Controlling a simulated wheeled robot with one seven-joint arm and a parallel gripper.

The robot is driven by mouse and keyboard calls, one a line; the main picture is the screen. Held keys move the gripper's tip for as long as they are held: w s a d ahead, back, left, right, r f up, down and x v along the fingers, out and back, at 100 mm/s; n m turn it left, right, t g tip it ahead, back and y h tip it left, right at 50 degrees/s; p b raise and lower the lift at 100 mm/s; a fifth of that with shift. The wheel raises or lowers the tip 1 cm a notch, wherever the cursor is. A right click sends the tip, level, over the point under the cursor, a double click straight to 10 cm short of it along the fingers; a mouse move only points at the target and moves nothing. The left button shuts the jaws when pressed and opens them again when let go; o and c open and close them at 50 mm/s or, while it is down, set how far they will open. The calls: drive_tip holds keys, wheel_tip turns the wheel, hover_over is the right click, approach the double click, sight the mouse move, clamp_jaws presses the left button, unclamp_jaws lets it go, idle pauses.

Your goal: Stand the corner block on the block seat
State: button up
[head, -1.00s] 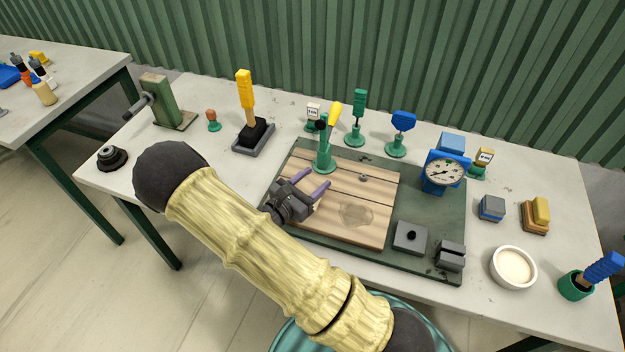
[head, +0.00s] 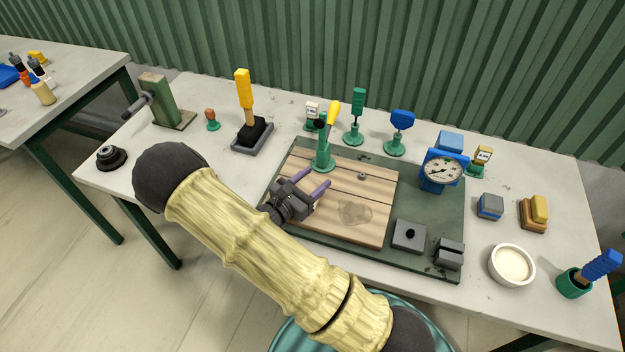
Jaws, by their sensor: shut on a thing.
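My gripper (head: 319,179) has purple fingers and is low over the left part of the wooden board (head: 362,192), just in front of the green clamp with the yellow handle (head: 324,152). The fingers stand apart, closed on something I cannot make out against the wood. I cannot tell for sure which thing is the corner block or the block seat. A flat grey block with a dark round spot (head: 409,236) and a dark grey slotted block (head: 448,254) sit on the right front of the green base plate (head: 436,210).
A blue dial gauge (head: 442,170) stands at the plate's back right. A white bowl (head: 511,265), a grey-and-blue block (head: 490,206) and a yellow-topped brush (head: 535,212) are to the right. A yellow-handled tool in a tray (head: 250,138) stands back left. The table's left front is mostly clear.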

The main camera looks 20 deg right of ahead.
drive_tip(key=shift+w+f+b, duration=0.1)
drive_tip(key=shift+f+b, duration=0.2)
drive_tip(key=shift+f, duration=0.25)
idle(0.6)
drive_tip(key=shift+a, duration=0.1)
drive_tip(key=o, duration=1.1)
drive_tip(key=shift+a, duration=0.2)
drive_tip(key=shift+p+v, duration=0.6)
drive_tip(key=shift+v, duration=2.45)
drive_tip(key=shift+s+a, duration=0.2)
drive_tip(key=shift+s, duration=0.25)
drive_tip(key=shift+s+a, duration=0.2)
drive_tip(key=shift+a, duration=0.2)
